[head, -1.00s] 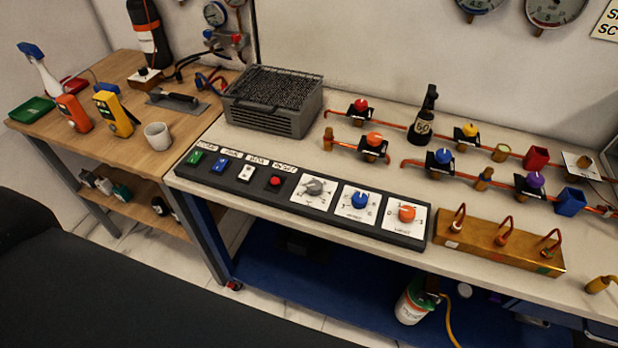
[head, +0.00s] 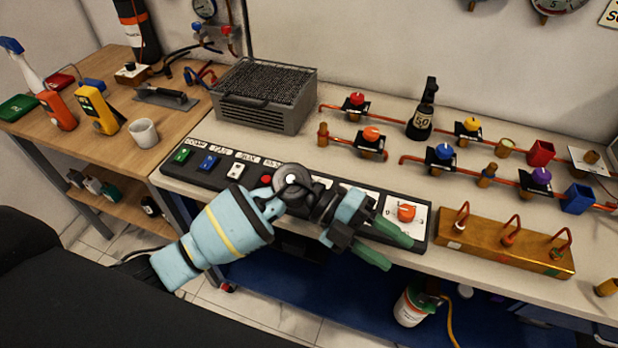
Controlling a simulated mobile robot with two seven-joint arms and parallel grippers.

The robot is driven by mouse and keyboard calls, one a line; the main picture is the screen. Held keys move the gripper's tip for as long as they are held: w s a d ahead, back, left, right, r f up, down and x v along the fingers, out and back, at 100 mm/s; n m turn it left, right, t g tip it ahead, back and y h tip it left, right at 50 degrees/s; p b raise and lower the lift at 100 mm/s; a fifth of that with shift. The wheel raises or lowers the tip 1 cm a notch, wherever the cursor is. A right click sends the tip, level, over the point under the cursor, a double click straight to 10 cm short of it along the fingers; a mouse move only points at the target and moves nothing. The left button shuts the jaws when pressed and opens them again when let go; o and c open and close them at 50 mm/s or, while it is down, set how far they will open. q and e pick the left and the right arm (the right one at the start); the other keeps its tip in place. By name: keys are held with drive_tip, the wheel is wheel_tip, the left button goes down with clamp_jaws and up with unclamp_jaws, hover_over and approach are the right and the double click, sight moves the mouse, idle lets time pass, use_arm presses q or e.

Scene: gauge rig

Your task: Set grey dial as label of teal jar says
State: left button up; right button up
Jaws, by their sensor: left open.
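The grey dial is hidden behind my left wrist; only a bit of its white plate (head: 322,182) shows on the black control panel (head: 218,183). My left gripper (head: 383,244) is open and empty. Its green fingers are over the panel's front edge, below and left of the orange dial (head: 407,212). The blue dial is hidden behind the gripper. I see no clear teal jar; a small dark green-teal thing (head: 121,194) is on the wooden table's lower shelf, too small to identify or read. My right gripper is not in view.
A black bottle (head: 422,115) with a number label stands behind the panel among copper pipes with coloured valves. A grey grille box (head: 262,98) is at the back left of the bench. A brass block (head: 510,242) with red loops lies right of the panel.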

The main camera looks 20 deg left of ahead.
use_arm(q)
drive_tip(key=w+a+y, duration=0.2)
drive_tip(key=w+a+f+m+y, duration=0.1)
drive_tip(key=w+a+y, duration=0.1)
drive_tip(key=y, duration=0.1)
drive_tip(key=w+a+y, duration=0.2)
drive_tip(key=a, duration=0.1)
drive_tip(key=shift+w+a+f+t+y+b, duration=0.1)
drive_tip(key=shift+w+f+t+y+b, duration=0.2)
drive_tip(key=shift+t+y, duration=0.1)
drive_tip(key=w+a+y, duration=0.1)
drive_tip(key=a, duration=0.1)
drive_tip(key=w+a+r+t+y, duration=0.1)
drive_tip(key=w+a+r+y, duration=0.1)
drive_tip(key=w+a, duration=0.1)
drive_tip(key=shift+a+y, duration=0.3)
drive_tip(key=shift+y, duration=0.1)
drive_tip(key=w+a+r+y, duration=0.1)
drive_tip(key=a, duration=0.1)
drive_tip(key=w+a+r+n+t+y, duration=0.1)
drive_tip(key=w+a+r+y, duration=0.1)
drive_tip(key=a, duration=0.1)
drive_tip(key=shift+a+r+n+t, duration=0.25)
drive_tip(key=shift+a+n+t, duration=0.05)
drive_tip(key=shift+n, duration=0.1)
drive_tip(key=shift+f+b, duration=0.4)
drive_tip(key=shift+f, duration=3.5)
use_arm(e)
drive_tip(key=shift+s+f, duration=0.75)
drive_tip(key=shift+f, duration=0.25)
